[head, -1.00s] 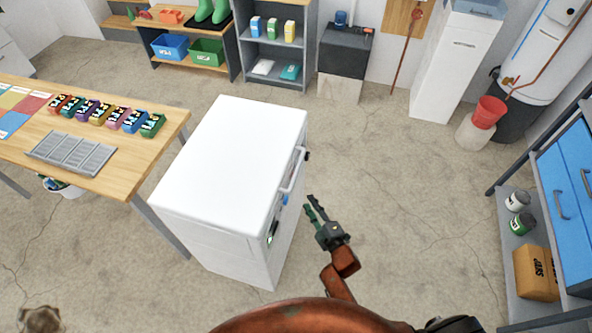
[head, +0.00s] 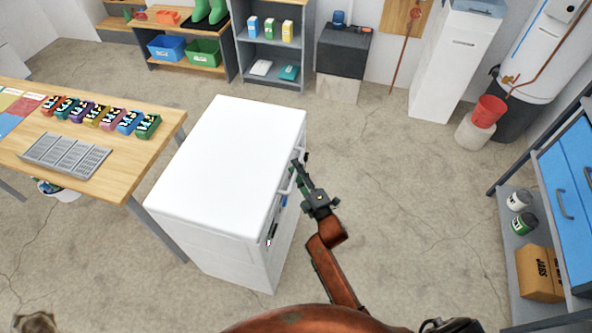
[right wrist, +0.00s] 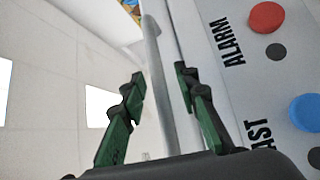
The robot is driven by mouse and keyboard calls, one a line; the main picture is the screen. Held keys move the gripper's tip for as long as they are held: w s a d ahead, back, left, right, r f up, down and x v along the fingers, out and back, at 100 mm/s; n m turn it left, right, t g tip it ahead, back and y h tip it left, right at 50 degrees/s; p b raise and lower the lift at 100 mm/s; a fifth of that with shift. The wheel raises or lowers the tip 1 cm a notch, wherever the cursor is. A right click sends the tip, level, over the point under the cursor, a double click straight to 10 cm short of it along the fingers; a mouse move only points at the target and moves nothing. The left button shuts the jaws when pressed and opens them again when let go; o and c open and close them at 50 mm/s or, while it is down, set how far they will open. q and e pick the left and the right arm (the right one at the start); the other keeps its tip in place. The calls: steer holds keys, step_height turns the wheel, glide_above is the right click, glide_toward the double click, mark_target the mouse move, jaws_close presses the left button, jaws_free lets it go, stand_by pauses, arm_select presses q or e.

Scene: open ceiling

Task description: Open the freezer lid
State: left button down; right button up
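The white chest freezer (head: 225,165) stands left of the middle in the head view, its lid (head: 230,150) lying shut. A grey bar handle (head: 288,184) runs along its right side; in the right wrist view the handle (right wrist: 157,80) passes between my two green fingers. My right gripper (head: 296,172) is at the handle's far part in the head view. In the right wrist view the right gripper (right wrist: 158,82) is open, with gaps between the fingers and the bar. Of my left arm, only a blurred brown end shows at the lower left corner; the left gripper's fingers are not visible.
The freezer's front panel carries a red button (right wrist: 267,17) and a blue button (right wrist: 306,112). A wooden table (head: 150,160) with a grey tray (head: 66,156) and several coloured boxes stands left of the freezer. Open floor (head: 410,210) lies to the right, before a shelf unit (head: 508,245).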

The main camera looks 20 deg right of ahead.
jaws_close()
stand_by(0.3)
stand_by(0.4)
